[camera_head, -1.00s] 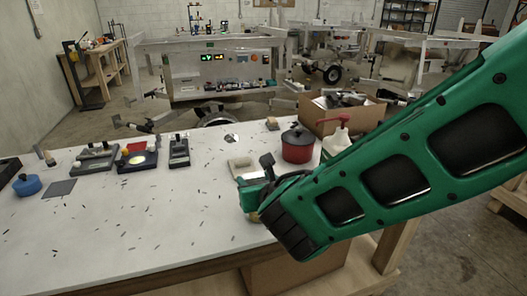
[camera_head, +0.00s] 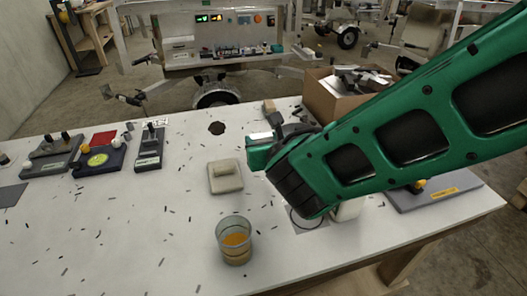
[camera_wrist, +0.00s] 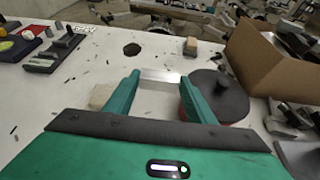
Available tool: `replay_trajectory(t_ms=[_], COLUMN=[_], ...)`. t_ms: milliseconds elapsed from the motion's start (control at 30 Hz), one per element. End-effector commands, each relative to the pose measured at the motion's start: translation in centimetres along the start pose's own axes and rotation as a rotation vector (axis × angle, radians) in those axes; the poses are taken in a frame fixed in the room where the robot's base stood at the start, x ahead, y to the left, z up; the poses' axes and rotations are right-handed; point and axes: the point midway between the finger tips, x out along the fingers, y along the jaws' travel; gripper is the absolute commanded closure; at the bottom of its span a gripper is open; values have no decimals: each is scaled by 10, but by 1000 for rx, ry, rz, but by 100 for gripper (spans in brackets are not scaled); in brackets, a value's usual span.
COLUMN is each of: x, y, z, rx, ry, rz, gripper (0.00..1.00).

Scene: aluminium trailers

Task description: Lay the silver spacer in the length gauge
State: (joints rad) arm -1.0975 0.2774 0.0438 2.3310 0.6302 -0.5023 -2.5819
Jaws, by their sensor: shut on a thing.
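My gripper (camera_wrist: 160,82) is shut on the silver spacer (camera_wrist: 160,77), a bright flat bar spanning crosswise between the two green fingertips. In the head view my gripper (camera_head: 262,145) is above the white table, right of a cream pad, and a sliver of the spacer (camera_head: 260,135) shows at its tip. A grey fixture with upright dark posts (camera_head: 149,150), which looks like the length gauge, stands to the left, apart from the gripper. It also shows at the upper left of the wrist view (camera_wrist: 58,52). I cannot see into its slot.
The cream pad (camera_head: 225,177) and a glass with orange contents (camera_head: 235,240) are nearby. A dark-lidded red pot (camera_wrist: 222,95) is close to the right finger. A blue tray (camera_head: 100,160) and another grey fixture (camera_head: 50,157) stand left. A cardboard box (camera_head: 330,105) is behind.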

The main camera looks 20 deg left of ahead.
Motion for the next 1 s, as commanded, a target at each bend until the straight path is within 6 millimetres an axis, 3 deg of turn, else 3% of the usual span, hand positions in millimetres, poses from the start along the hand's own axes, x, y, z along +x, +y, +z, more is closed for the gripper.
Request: replay_trajectory(t_ms=[300, 533, 800, 1000], x=[18, 24, 36, 37], y=[-3, -5, -8, -8], z=[-44, -58, -87, -90], rx=[-3, 1, 0, 3], ry=[4, 3, 3, 1], rz=[-4, -6, -10, -9], gripper=[72, 72, 72, 72])
